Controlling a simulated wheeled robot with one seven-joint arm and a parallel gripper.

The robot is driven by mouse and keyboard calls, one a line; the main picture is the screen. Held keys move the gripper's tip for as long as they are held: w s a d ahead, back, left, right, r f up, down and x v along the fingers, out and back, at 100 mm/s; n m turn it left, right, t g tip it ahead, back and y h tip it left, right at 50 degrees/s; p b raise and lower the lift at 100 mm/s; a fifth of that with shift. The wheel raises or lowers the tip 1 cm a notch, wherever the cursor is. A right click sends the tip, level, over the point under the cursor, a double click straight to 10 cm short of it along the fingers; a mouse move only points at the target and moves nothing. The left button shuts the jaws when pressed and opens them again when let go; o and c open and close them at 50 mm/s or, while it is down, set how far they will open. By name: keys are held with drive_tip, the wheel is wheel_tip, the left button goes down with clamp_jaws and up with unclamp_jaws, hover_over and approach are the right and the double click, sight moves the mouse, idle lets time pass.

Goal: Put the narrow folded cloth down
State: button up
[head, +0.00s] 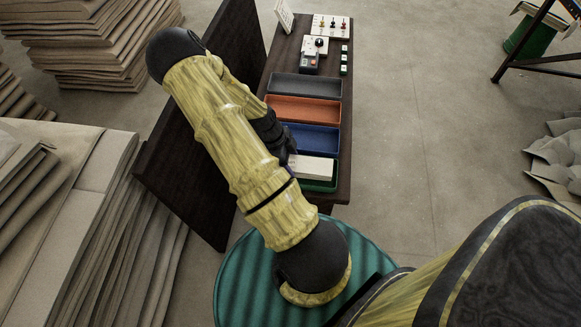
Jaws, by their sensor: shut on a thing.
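The narrow folded cloth (313,167) is a pale cream strip at the green tray (318,185), the nearest tray in the row on the dark table. It lies within or just above the tray's rim; I cannot tell whether it rests on the bottom. My gripper (290,157) is at the cloth's left end, shut on it. My arm's yellow links hide part of the gripper and the tray's left side, and the fingertips are small and dark.
Blue (311,139), orange (303,110) and dark grey (306,86) trays line the table (342,165) beyond the green one. A dark upright panel (190,175) stands left. A ribbed teal round top (235,285) is nearest.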

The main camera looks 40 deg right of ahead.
drive_tip(key=shift+f, duration=0.1)
drive_tip(key=shift+f+b, duration=0.45)
drive_tip(key=shift+f, duration=1.3)
drive_tip(key=shift+f, duration=0.15)
drive_tip(key=o, duration=0.9)
drive_tip(key=shift+c, duration=0.2)
drive_tip(key=p+v, duration=0.3)
drive_tip(key=v, duration=0.9)
